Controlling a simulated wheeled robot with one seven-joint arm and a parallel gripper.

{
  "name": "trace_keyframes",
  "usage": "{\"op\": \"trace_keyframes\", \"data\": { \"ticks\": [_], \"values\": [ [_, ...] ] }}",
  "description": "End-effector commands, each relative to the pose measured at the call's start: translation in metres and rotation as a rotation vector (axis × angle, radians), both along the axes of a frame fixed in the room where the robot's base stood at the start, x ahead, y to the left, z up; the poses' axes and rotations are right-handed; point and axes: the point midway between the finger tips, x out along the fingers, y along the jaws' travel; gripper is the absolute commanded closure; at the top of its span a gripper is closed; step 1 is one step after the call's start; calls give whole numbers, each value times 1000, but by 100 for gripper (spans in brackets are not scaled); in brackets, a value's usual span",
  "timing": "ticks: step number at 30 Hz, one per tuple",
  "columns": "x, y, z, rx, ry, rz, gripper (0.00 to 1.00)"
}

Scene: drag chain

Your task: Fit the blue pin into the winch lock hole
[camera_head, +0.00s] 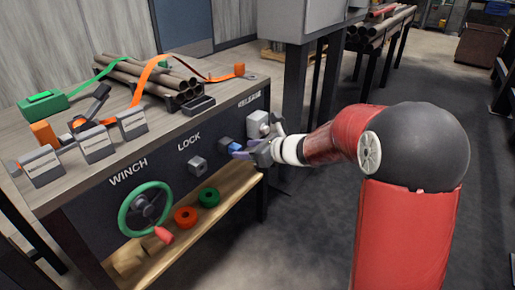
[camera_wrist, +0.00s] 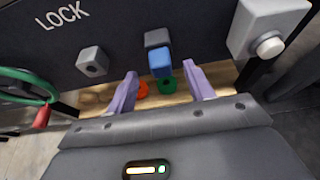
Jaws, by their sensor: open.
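The blue pin (camera_wrist: 160,64) sits in a grey holder block (camera_wrist: 157,38) on the dark front panel, its blue end sticking out toward me. In the head view the pin (camera_head: 235,147) is partly hidden by my gripper (camera_head: 252,148). The winch lock is a grey block (camera_head: 197,166) left of the pin under the word LOCK.
A green handwheel with a red knob (camera_head: 149,208) is left of the lock. A grey block with a round button (camera_wrist: 268,38) is right of the pin. An orange ring (camera_head: 185,217) and a green ring (camera_head: 209,197) lie on the shelf below.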

Motion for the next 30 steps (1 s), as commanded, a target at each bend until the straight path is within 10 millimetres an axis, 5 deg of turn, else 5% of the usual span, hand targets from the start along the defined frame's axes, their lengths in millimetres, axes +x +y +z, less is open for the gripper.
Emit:
{"op": "trace_keyframes", "data": {
  "ticks": [9, 18, 29, 30],
  "values": [
    [19, 25, -13, 1, 1, -2, 47],
    [21, 27, -14, 1, 1, -4, 47],
    [21, 26, -14, 1, 1, -4, 93],
    [21, 26, -14, 1, 1, -4, 74]
  ]
}}
